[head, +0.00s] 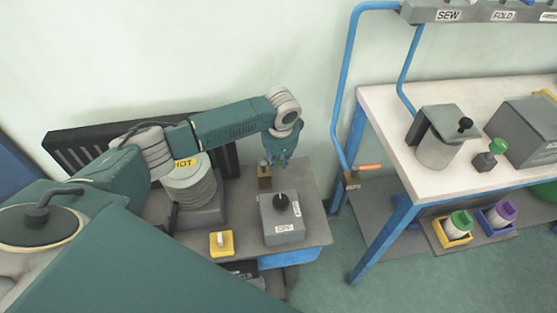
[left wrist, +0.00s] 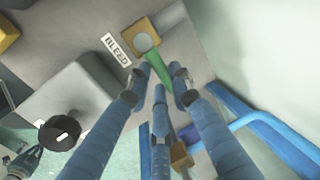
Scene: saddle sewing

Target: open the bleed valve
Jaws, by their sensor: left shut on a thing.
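The bleed valve is a small brass block (head: 264,183) at the back of the grey bench top. In the left wrist view the brass block (left wrist: 141,40) has a round pale top, a green lever (left wrist: 157,70) and a label reading BLEED (left wrist: 117,49) beside it. My left gripper (head: 279,162) reaches down to the valve from above. In the left wrist view its blue fingers (left wrist: 163,88) are around the green lever, closed on it. The lever points away from the block, between the fingers. A small dark teal shape (left wrist: 25,160) at the lower left may be my right gripper; its fingers are unclear.
A grey box with a black knob (head: 281,203) stands just in front of the valve. A yellow switch block (head: 221,243) and a ribbed cylinder marked HOT (head: 189,185) are to the left. A blue pipe (head: 341,100) and a white-topped table (head: 385,105) are to the right.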

